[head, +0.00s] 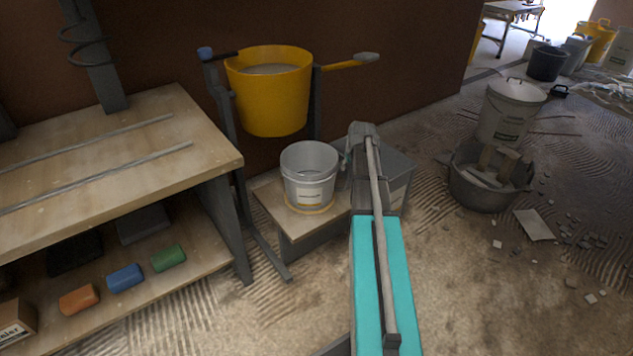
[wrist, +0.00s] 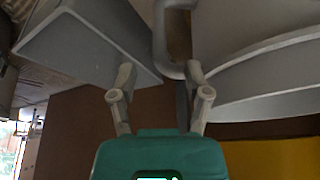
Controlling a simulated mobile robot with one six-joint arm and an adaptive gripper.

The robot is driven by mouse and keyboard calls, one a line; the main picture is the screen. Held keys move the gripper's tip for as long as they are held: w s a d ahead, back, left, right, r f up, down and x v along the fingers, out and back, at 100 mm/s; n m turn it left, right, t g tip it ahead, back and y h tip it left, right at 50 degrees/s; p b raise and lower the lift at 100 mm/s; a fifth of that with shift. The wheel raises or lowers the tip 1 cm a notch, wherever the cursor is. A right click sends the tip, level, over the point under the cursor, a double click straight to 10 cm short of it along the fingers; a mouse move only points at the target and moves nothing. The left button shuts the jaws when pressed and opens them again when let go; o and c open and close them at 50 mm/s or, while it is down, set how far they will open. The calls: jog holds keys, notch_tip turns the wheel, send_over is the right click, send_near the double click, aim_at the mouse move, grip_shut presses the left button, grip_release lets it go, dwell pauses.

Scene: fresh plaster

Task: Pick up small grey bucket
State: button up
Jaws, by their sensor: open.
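The small grey bucket (head: 310,174) stands upright on a low wooden-topped stand (head: 272,207) in the head view, with a pale label on its front. My gripper (head: 346,163) is at the bucket's right side, largely hidden by my own arm. In the wrist view the bucket (wrist: 265,75) fills the right side, close up. My open gripper (wrist: 161,70) shows two separated fingers there. A grey curved piece (wrist: 172,40), which looks like a handle on the bucket's side, lies beyond and between the fingertips. I cannot tell whether the fingers touch it.
A grey box (head: 398,180) stands just right of the bucket, behind my arm; it also shows in the wrist view (wrist: 85,40). A yellow bucket (head: 270,100) hangs above and behind. A workbench (head: 110,150) is at left. A tub with rubble (head: 478,190) is at right.

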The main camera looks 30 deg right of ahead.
aim_at(349, 170)
dwell(0.3)
jog(key=shift+b+x, duration=2.6)
jog(key=shift+x, duration=0.15)
grip_shut()
